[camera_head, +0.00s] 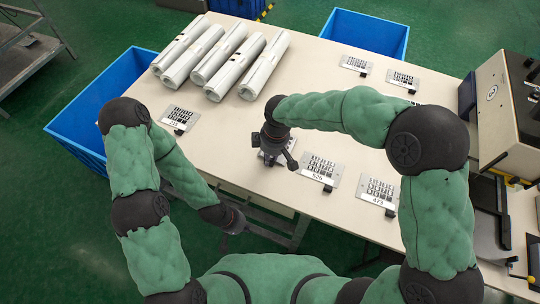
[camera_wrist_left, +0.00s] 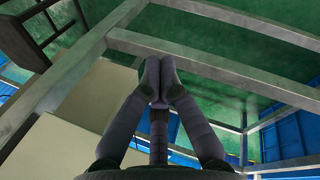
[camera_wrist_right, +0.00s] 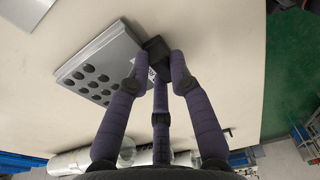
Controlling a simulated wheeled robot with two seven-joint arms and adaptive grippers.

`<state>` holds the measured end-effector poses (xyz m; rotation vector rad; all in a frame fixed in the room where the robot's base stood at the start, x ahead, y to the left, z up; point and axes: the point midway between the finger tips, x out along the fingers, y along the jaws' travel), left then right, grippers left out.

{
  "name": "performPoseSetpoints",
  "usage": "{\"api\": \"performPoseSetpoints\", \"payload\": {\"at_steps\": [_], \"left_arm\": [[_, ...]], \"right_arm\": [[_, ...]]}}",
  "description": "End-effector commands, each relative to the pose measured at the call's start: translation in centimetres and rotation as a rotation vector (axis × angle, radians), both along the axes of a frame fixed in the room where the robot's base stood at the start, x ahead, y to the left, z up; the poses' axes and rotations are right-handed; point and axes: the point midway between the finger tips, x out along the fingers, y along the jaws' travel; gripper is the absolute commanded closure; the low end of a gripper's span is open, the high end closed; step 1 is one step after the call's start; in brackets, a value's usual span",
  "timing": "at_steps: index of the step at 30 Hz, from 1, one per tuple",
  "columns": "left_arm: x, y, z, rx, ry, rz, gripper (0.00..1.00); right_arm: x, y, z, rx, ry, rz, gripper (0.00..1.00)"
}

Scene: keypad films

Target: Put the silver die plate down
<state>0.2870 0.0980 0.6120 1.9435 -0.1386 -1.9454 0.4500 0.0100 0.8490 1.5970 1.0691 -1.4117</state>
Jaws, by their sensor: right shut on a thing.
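The silver die plate (camera_wrist_right: 103,50) shows in the right wrist view as a grey metal slab with rows of black round spots and a black block grip (camera_wrist_right: 156,49). My right gripper (camera_wrist_right: 160,62) is shut on that grip. In the head view this gripper (camera_head: 276,150) is low over the middle of the table and hides most of the plate. I cannot tell whether the plate touches the table. My left gripper (camera_head: 232,220) hangs empty off the table's near edge; its fingertips meet in the left wrist view (camera_wrist_left: 155,72).
Plates marked 526 (camera_head: 320,169) and 473 (camera_head: 377,191) lie right of my right gripper; another plate (camera_head: 180,117) lies left. More plates (camera_head: 355,64) lie farther back. White film rolls (camera_head: 225,58) cover the back left. Blue bins (camera_head: 365,32) and a machine (camera_head: 508,110) flank the table.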

Motion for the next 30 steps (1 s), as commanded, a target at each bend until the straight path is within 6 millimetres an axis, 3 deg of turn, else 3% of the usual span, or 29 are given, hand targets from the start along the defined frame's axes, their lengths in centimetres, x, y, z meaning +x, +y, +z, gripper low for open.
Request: {"api": "performPoseSetpoints", "payload": {"at_steps": [2,3,5,20,30], "left_arm": [[0.0,0.0,-0.1,0.0,0.0,0.0,1.0],[0.0,0.0,-0.1,0.0,0.0,0.0,1.0],[0.0,0.0,-0.1,0.0,0.0,0.0,1.0],[0.0,0.0,0.4,0.0,0.0,0.0,1.0],[0.0,0.0,3.4,0.0,0.0,0.0,1.0]], "right_arm": [[0.0,0.0,-0.3,0.0,0.0,0.0,1.0],[-0.1,0.0,-0.3,-0.001,0.001,0.0,0.67],[-0.1,0.0,-0.3,-0.001,0.001,0.0,0.55],[0.0,0.0,0.5,-0.001,0.001,0.0,0.55],[0.2,0.0,4.0,-0.001,0.001,-0.004,0.55]]}}
